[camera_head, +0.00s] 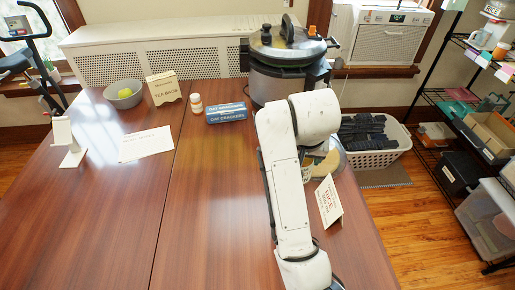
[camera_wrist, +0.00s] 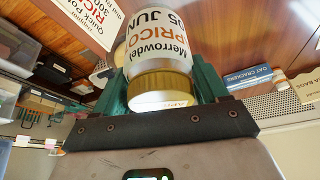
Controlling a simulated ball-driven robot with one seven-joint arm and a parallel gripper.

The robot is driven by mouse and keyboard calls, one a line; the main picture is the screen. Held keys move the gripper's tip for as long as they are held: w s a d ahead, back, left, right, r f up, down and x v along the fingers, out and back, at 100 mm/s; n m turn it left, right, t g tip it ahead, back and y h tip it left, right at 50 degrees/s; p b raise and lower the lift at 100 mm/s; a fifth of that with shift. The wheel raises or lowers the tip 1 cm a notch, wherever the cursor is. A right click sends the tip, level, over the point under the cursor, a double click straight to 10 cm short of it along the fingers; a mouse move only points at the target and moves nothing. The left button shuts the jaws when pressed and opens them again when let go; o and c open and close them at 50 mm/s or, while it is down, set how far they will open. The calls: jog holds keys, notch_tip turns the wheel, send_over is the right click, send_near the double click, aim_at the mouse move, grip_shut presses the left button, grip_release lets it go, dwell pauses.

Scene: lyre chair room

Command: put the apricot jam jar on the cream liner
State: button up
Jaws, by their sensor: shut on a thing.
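The apricot jam jar (camera_wrist: 158,45) fills the middle of the wrist view, with a gold lid and a white label reading "Merrowdel APRICOT". My gripper (camera_wrist: 162,82) has its green fingers on both sides of the jar and is shut on it. In the head view my arm hides the gripper and most or all of the jar. A cream round surface (camera_head: 328,163), which looks like the cream liner, shows beside my arm within a silvery round rim. My arm covers its left part. I cannot tell how high the jar is over it.
A folded rice card (camera_head: 328,201) stands just in front of the liner. A large cooker (camera_head: 285,75) stands behind. Blue oat crackers (camera_head: 226,113), a small bottle (camera_head: 196,103), tea bags (camera_head: 163,88) and a grey bowl (camera_head: 124,96) stand farther left. The table's front middle is clear.

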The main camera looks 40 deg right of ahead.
jog(key=shift+w+d+f+b, duration=0.35)
jog(key=shift+w+f+b, duration=0.2)
jog(key=shift+w+f, duration=1.6)
jog(key=shift+w+d+f+b, duration=0.4)
jog(key=shift+w+f+b, duration=0.15)
jog(key=shift+w+f, duration=1.55)
jog(key=shift+w+d+f+b, duration=0.35)
jog(key=shift+w+f+b, duration=0.2)
jog(key=shift+w+f, duration=1.6)
jog(key=shift+w, duration=0.1)
jog(key=o, duration=1.8)
